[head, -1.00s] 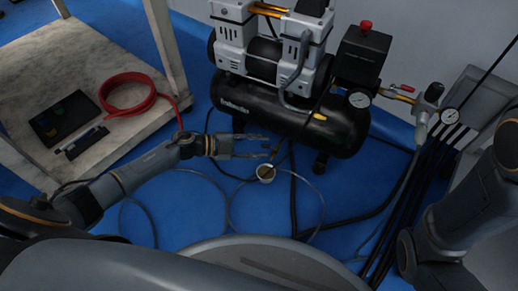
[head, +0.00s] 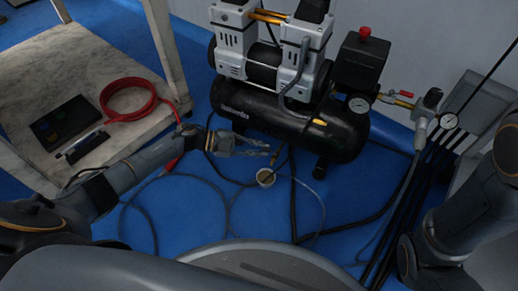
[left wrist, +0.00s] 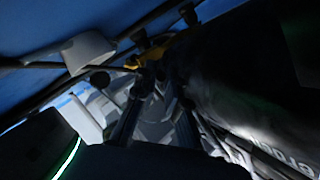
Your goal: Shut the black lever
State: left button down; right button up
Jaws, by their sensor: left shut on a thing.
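My left gripper (head: 269,150) is low beside the black compressor tank (head: 300,124), its fingers drawn close together. In the left wrist view my left gripper (left wrist: 155,88) has its fingertips around a small dark piece, which I take to be the black lever (left wrist: 146,80), beside a yellow brass fitting (left wrist: 133,62). The lever is mostly hidden by the fingers and shadow, and its angle cannot be told. My right arm shows at the right edge of the head view, but its gripper is out of view.
A small round white gauge (head: 265,178) sits below the gripper. Black hoses and cables run over the blue floor (head: 185,215). A low table (head: 70,62) with a coiled red hose (head: 128,97) stands at left.

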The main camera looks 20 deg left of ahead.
pick_arm(q)
jog(key=shift+w+f+m+g+h, duration=0.15)
jog(key=shift+w+m+g, duration=0.15)
jog(key=shift+m+g, duration=0.4)
jog(key=shift+w+r+m+g+h, duration=0.15)
jog(key=shift+w+m+g, duration=0.1)
jog(key=shift+m+g, duration=0.4)
jog(key=c, duration=1.4)
grip_release()
jog(key=v, duration=1.2)
jog(key=shift+w+f, duration=0.1)
jog(key=shift+w, duration=0.05)
